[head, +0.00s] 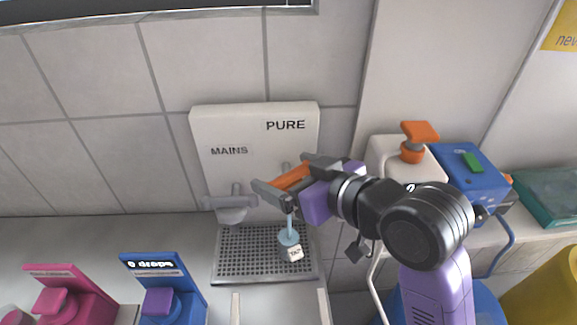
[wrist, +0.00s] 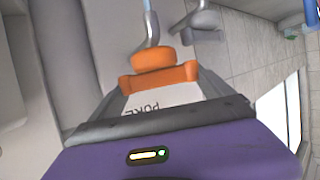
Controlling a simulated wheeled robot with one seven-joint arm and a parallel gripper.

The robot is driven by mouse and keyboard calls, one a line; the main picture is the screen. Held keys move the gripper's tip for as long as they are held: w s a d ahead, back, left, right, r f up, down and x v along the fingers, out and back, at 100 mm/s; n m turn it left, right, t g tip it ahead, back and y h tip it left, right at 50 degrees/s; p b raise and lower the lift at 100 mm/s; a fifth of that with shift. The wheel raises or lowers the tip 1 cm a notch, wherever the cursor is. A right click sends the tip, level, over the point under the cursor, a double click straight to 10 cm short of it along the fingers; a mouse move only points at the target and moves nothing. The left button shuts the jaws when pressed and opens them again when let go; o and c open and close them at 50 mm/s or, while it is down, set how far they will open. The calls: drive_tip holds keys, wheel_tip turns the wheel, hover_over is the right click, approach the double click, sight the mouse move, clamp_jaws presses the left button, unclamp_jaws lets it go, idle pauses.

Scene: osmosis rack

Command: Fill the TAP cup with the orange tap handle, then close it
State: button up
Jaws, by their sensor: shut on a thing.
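The orange tap handle (head: 293,178) sits under the word PURE on the white panel (head: 255,135). My gripper (head: 284,176) is shut on this handle, one finger on either side. The wrist view also shows the orange handle (wrist: 160,77) in front of my purple gripper body. A thin pale-blue stream (head: 290,224) falls below the handle. The TAP cup (head: 295,253) stands on the drip grid under the stream, with pale-blue water visible at its top. The exact fill level is too small to tell. My gripper hides part of the spout.
A grey MAINS tap (head: 231,204) is on the left of the panel. The drip grid (head: 240,262) is otherwise clear. Pink (head: 62,292) and blue (head: 160,282) dispensers stand front left. An orange-topped pump bottle (head: 415,140) and a blue box (head: 470,180) stand right.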

drive_tip(key=m+h+p, duration=0.1)
drive_tip(key=h+p, duration=0.1)
drive_tip(key=m+t+h+p, duration=0.1)
drive_tip(key=m, duration=0.1)
drive_tip(key=m+t+h+p, duration=0.1)
drive_tip(key=m+h+p, duration=0.1)
drive_tip(key=shift+s+a+r+h+p, duration=0.1)
drive_tip(key=shift+a+r+h+p, duration=0.05)
drive_tip(key=shift+r+h+p, duration=0.15)
drive_tip(key=shift+f+m+h+p, duration=0.15)
drive_tip(key=shift+m+h+p, duration=0.45)
drive_tip(key=shift+m+h, duration=0.25)
drive_tip(key=shift+f+m+h+p, duration=0.1)
drive_tip(key=shift+m+h+p, duration=0.45)
drive_tip(key=shift+m+h, duration=0.3)
drive_tip(key=shift+d+h, duration=0.2)
drive_tip(key=shift+h, duration=0.1)
drive_tip(key=o, duration=1.1)
drive_tip(key=b+v, duration=0.1)
drive_tip(key=v, duration=0.6)
drive_tip(key=shift+s, duration=0.35)
